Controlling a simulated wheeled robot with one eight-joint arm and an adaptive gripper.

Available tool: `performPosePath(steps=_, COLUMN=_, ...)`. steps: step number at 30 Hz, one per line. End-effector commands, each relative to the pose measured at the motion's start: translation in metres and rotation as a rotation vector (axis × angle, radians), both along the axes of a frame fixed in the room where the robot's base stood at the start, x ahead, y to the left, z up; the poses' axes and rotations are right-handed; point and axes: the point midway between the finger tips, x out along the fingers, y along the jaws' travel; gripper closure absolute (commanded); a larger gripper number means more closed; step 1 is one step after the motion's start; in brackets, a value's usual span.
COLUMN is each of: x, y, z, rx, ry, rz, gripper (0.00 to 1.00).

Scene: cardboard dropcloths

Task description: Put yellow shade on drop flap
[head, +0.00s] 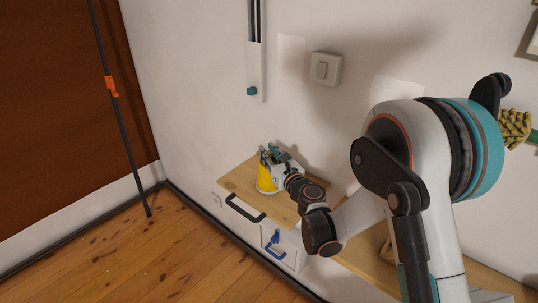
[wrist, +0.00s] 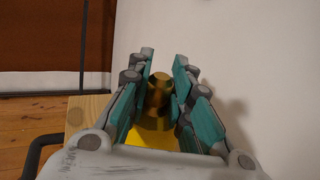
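The yellow shade (head: 265,179) is upright at the wooden flap (head: 236,182), which juts from the white wall. I cannot tell whether it rests on the board or hangs just above it. My gripper (head: 271,155) is over the top of the shade and hides part of it. In the wrist view the fingers of my gripper (wrist: 163,78) stand on both sides of a brass-coloured neck (wrist: 156,95), with yellow (wrist: 150,138) below. The fingers are very close to the neck; I cannot tell whether they grip it.
A black handle (head: 244,208) is on the flap's front edge. A blue handle (head: 273,247) is on a white panel below. A light switch (head: 325,69) is on the wall above. A dark pole (head: 118,110) stands at left. The wooden floor (head: 130,255) there is clear.

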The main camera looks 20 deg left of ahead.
Motion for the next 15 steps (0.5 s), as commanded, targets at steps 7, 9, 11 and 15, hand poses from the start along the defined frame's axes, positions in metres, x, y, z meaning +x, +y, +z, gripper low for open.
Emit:
performPosePath(steps=7, x=0.0001, y=-0.0001, z=0.0002, rx=0.000, ry=0.000, rz=0.000, gripper=0.61)
performPosePath(steps=9, x=0.0001, y=-0.0001, z=0.0003, rx=0.000, ry=0.000, rz=0.000, gripper=0.61)
performPosePath(steps=11, x=0.0001, y=-0.0001, z=0.0004, rx=0.000, ry=0.000, rz=0.000, gripper=0.61)
performPosePath(steps=15, x=-0.0028, y=-0.0033, z=0.0030, rx=0.000, ry=0.000, rz=-0.001, gripper=0.61)
